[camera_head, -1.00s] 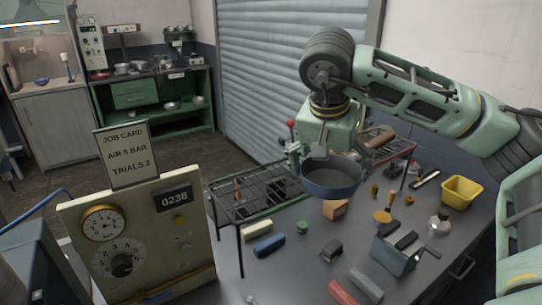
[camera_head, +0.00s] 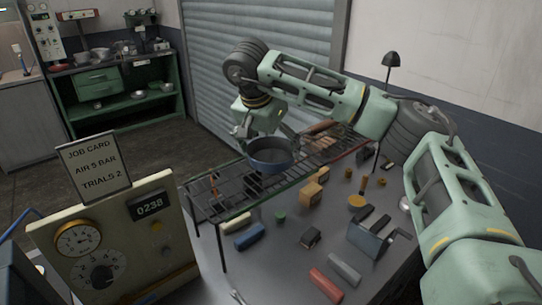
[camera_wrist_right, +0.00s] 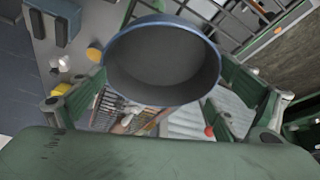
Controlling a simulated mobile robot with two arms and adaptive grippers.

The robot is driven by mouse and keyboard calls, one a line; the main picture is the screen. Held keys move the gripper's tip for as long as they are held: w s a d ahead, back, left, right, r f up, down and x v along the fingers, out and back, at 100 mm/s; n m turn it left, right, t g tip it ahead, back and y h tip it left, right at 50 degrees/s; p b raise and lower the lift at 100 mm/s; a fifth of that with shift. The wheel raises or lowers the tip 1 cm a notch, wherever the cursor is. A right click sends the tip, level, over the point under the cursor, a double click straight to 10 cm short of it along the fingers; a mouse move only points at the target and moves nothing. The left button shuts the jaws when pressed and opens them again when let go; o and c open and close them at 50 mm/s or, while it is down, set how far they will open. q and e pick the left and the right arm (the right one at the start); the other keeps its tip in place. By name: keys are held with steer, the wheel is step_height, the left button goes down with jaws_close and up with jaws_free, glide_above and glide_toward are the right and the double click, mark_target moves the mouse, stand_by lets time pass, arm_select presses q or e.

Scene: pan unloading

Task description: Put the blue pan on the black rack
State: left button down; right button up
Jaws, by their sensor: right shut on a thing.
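The blue pan (camera_head: 270,160) is upright over the middle of the black rack (camera_head: 228,199) in the head view. I cannot tell whether its base touches the wire shelf. My right gripper (camera_head: 253,136) is at the pan's far left side and is shut on it. In the right wrist view the pan (camera_wrist_right: 163,62) sits between the two green fingers, its open grey inside showing and empty. The left gripper is not in either view.
A brown item (camera_head: 322,127) lies on the rack's far right part. On the table before the rack are a blue block (camera_head: 250,237), a wooden block (camera_head: 312,190) and a grey-blue box (camera_head: 375,241). The job-card panel (camera_head: 110,240) stands at the left front. The rack's left end looks mostly clear.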

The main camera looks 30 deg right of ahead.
mark_target(271, 160)
step_height(271, 160, down, 4)
steer(key=shift+r+p, duration=0.2)
steer(key=shift+p, duration=0.6)
steer(key=shift+f, duration=0.2)
steer(key=o, duration=1.2)
steer(key=shift+f, duration=0.15)
steer(key=shift+c, duration=0.2)
